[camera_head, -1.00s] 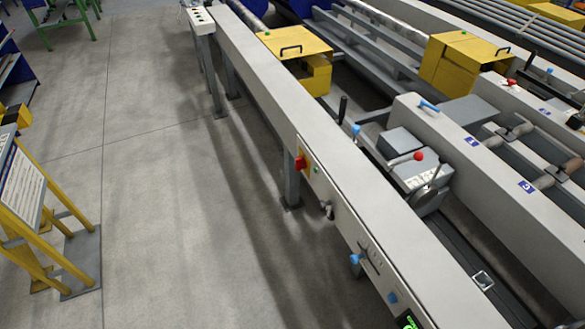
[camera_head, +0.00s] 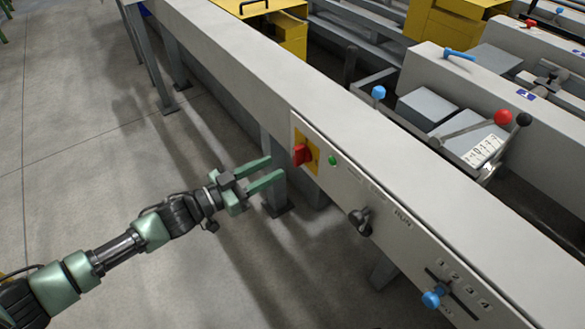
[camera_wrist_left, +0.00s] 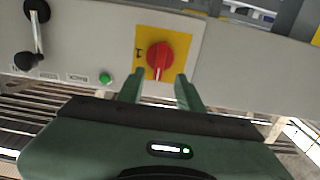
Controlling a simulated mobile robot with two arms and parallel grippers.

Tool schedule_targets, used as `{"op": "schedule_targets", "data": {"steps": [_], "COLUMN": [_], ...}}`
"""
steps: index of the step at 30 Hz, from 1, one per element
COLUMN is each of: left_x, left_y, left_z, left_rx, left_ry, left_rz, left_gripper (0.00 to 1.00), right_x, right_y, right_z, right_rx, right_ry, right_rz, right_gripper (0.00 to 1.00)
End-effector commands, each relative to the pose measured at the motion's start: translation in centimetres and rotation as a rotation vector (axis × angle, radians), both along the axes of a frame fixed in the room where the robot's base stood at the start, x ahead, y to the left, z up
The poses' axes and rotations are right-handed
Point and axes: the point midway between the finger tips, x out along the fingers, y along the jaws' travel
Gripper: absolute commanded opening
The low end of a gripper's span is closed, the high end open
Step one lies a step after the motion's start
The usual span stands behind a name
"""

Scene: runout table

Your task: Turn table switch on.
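The table switch is a red rotary knob (camera_head: 301,155) on a yellow plate (camera_head: 312,152), set in the front panel of the long grey table. In the left wrist view the red knob (camera_wrist_left: 160,57) faces me, just beyond the fingertips and roughly between them. My left gripper (camera_head: 268,170) is open and empty, with its green fingers pointing at the knob from the left. It is apart from the knob. In the left wrist view the open fingers (camera_wrist_left: 158,88) show a gap between them. My right gripper is not in view.
A green button (camera_head: 332,160) sits right of the switch. A black-and-grey selector lever (camera_head: 360,220) and a blue slider knob (camera_head: 433,298) are further along the panel. The floor left of the table is clear.

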Motion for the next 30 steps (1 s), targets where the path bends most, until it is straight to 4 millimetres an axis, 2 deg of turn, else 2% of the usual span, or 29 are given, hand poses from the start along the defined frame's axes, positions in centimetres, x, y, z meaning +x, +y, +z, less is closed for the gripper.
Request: {"op": "schedule_targets", "data": {"steps": [13, 25, 26, 29, 30], "left_x": [3.8, 4.4, 4.4, 4.4, 4.4], "left_y": [-5.3, -6.1, -6.0, -6.0, -6.0], "left_z": [0.1, 0.1, 0.1, 0.1, 0.1], "left_rx": [-0.001, 0.001, 0.001, 0.001, 0.001], "left_ry": [-0.002, -0.001, 0.000, 0.000, 0.000], "left_rz": [-0.002, 0.000, 0.000, 0.000, 0.000], "left_gripper": [0.36, 0.36, 0.31, 0.03, 0.00], "right_x": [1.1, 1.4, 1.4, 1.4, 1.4], "right_y": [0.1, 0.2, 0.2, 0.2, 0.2], "right_z": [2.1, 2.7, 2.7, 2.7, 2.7], "right_rx": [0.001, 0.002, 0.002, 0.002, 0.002], "right_ry": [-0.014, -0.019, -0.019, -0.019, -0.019], "right_rz": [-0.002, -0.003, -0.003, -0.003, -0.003], "right_gripper": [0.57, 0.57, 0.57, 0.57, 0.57]}}
